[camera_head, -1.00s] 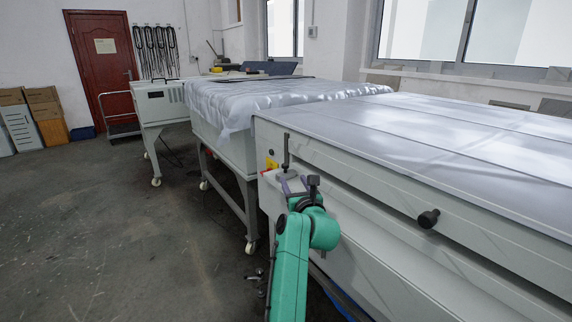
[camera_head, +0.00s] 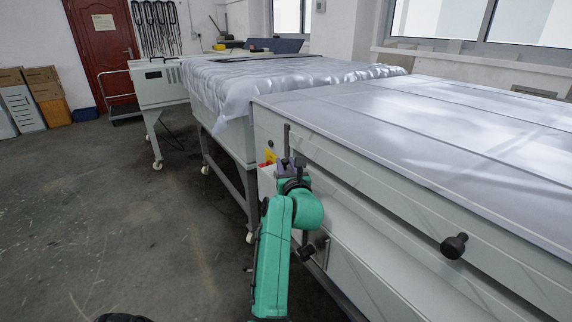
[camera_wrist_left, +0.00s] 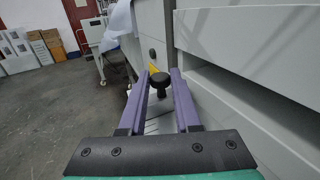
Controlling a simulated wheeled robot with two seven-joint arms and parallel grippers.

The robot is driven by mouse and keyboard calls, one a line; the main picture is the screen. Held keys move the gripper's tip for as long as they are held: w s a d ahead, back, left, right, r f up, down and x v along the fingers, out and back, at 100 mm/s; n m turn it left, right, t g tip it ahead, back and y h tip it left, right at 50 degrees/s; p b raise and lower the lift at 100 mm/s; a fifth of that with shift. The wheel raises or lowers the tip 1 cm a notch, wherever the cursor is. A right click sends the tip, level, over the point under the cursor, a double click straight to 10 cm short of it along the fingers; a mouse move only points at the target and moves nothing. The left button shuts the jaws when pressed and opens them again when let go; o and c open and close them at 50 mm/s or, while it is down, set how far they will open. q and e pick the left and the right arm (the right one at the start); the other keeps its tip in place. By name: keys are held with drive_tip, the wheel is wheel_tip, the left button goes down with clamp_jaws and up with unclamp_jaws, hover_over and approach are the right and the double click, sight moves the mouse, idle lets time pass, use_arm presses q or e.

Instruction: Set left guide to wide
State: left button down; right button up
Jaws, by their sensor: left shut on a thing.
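The left guide shows as a black knob (camera_wrist_left: 160,82) on a short stem beside the pale grey machine. In the left wrist view it sits between the two purple fingers of my left gripper (camera_wrist_left: 162,76), close to their tips. My left gripper is shut on this knob. There the green wrist and the fingers mostly hide the knob. The guide's width setting cannot be read. My right gripper is not seen.
Another black knob (camera_head: 454,246) sticks out of the machine's front on the right. A yellow label (camera_head: 270,155) is beside my gripper. A table with a white sheet (camera_head: 290,80) stands behind on wheeled legs. The floor (camera_head: 120,215) on the left is clear.

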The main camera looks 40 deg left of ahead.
use_arm(q)
drive_tip(key=shift+f, duration=0.1)
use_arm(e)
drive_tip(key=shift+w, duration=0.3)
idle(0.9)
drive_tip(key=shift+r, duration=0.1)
